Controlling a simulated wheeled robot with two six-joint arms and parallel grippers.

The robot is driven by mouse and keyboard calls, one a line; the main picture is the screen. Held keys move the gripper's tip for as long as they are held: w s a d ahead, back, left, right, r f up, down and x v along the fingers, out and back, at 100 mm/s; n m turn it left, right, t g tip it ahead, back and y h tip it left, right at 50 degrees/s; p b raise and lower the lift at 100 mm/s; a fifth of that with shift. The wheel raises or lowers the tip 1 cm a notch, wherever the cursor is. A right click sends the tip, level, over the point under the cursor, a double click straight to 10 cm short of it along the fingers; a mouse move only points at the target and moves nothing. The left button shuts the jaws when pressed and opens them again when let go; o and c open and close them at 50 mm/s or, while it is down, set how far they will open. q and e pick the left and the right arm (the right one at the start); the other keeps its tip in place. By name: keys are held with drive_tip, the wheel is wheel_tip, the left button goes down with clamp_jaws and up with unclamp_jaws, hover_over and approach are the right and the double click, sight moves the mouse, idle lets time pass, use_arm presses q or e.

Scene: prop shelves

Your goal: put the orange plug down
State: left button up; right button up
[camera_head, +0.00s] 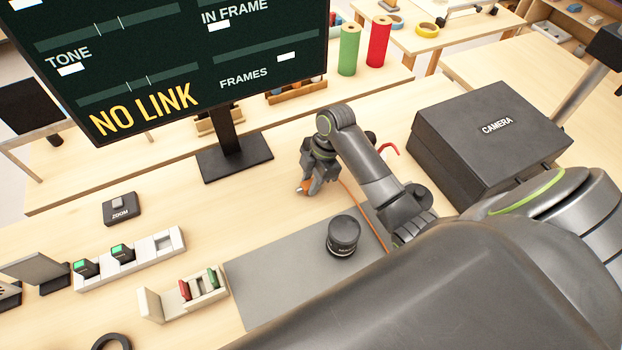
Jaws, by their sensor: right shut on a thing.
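My right gripper (307,182) reaches in from the right and points down over the wooden table, in front of the monitor stand. It is shut on the orange plug (305,188), of which only a small orange part shows between and below the fingers. I cannot tell whether the plug touches the table. An orange cable (376,228) shows behind my forearm and runs down along the right side of the grey mat (275,275). My left gripper is not in view.
A black lens (343,236) stands on the mat. A black CAMERA box (490,138) is at right, with a red hooked piece (389,150) beside it. A monitor (180,60) reading NO LINK stands behind. A ZOOM block (122,208) and white slotted holders (150,248) are at left.

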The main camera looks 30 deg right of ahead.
drive_tip(key=shift+f, duration=0.2)
drive_tip(key=o, duration=1)
drive_tip(key=v, duration=0.8)
drive_tip(key=shift+w+d+b, duration=0.1)
drive_tip(key=shift+b, duration=0.3)
drive_tip(key=shift+p+v, duration=1)
drive_tip(key=shift+v, duration=1.25)
drive_tip(key=shift+f, duration=0.1)
